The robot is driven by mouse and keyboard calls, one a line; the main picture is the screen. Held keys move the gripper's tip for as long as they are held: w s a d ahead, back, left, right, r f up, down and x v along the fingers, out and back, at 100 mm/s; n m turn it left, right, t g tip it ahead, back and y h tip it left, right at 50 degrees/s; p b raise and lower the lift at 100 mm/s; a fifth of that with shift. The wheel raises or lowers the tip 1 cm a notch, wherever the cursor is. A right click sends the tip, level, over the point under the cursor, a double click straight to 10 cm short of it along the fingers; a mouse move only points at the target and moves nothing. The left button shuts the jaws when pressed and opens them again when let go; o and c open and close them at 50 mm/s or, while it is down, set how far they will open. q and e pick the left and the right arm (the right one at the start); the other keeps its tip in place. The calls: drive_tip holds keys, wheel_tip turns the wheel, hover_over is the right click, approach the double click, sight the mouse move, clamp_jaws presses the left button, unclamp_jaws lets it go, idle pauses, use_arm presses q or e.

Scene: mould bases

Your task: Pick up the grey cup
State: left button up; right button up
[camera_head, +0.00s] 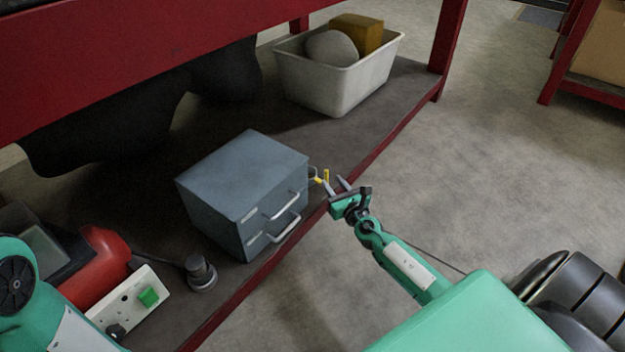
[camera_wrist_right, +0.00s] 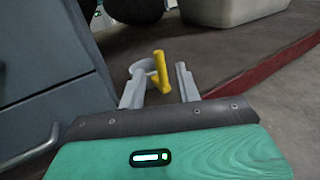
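A small grey cup (camera_head: 312,172) is at the right side of the blue-grey drawer cabinet on the lower shelf. In the right wrist view, its round grey rim (camera_wrist_right: 143,66) shows just beyond my fingers, partly hidden by the left finger. A yellow piece (camera_wrist_right: 160,73), apparently its handle, stands upright between the fingertips, with a gap to the right finger. My right gripper (camera_head: 337,186) is open at the shelf edge, fingers pointing at the cup; it also shows in the right wrist view (camera_wrist_right: 160,85). My left arm shows at the lower left, but its gripper is out of view.
The blue-grey cabinet (camera_head: 240,190) with two handles stands close left of the cup. A white bin (camera_head: 345,92) holding a ball and a yellow-brown box is farther back. The red shelf edge (camera_head: 392,140) runs beneath my right gripper. A white switch box (camera_head: 128,305) lies at lower left.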

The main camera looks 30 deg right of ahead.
sight(326, 175)
drive_tip(key=shift+w+d+f+b, duration=0.15)
drive_tip(key=shift+w+b, duration=0.2)
drive_tip(key=shift+w, duration=0.95)
drive_tip(key=shift+w+d+f+b, duration=0.1)
drive_tip(key=shift+w+b, duration=0.25)
drive_tip(key=shift+w, duration=0.95)
drive_tip(key=shift+c, duration=0.2)
clamp_jaws()
